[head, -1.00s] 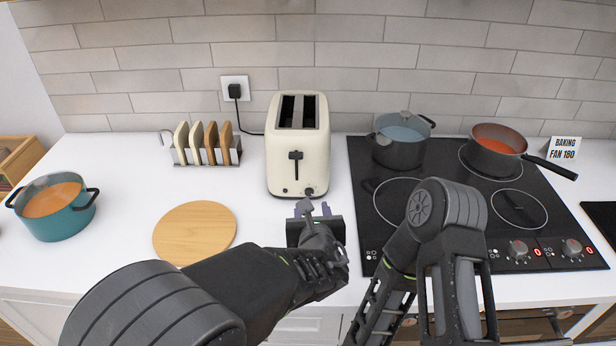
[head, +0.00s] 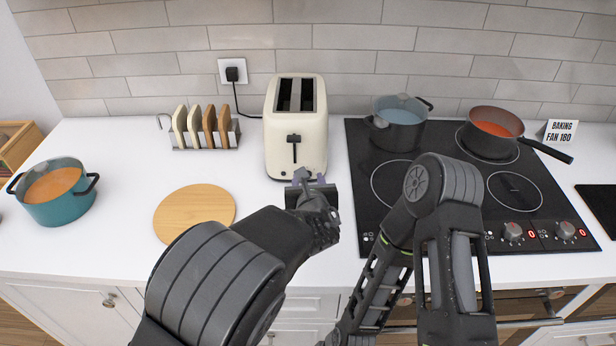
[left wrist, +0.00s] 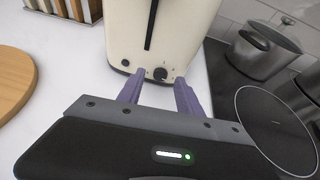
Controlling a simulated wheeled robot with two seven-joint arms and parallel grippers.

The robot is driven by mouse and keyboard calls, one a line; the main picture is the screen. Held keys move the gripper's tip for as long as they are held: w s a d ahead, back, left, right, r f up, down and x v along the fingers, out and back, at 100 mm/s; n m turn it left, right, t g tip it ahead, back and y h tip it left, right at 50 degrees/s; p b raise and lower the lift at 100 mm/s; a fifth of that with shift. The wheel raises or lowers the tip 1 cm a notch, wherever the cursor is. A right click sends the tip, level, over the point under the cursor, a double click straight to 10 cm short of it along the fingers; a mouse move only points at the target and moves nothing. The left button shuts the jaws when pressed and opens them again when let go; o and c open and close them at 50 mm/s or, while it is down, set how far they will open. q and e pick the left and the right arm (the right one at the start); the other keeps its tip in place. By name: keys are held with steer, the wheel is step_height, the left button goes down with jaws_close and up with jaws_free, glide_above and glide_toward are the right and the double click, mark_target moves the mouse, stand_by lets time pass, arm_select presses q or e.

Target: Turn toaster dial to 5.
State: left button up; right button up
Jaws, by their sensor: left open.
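The cream toaster (head: 296,128) stands on the white counter against the tiled wall, its lever slot facing me. In the left wrist view the toaster (left wrist: 178,30) shows its dark round dial (left wrist: 160,73) low on the front, with a small button to its left. My left gripper (left wrist: 159,76) is open, its two purple fingers apart on either side of the dial. I cannot tell whether they touch it, and the dial's setting is too small to read. In the head view the left gripper (head: 306,180) hides the dial. My right arm is in view, but its gripper is not.
A toast rack (head: 203,128) and a round wooden board (head: 194,213) lie left of the toaster, with a teal pot (head: 56,205) at far left. The black hob (head: 455,200) with a grey pot (head: 398,133) and a red-lined pan (head: 492,146) is close on the right.

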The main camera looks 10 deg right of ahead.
arm_select(q)
steer(key=shift+w+d+f, duration=0.1)
steer(key=shift+w+f, duration=0.15)
steer(key=shift+w, duration=0.2)
steer(key=shift+c, duration=0.2)
jaws_close()
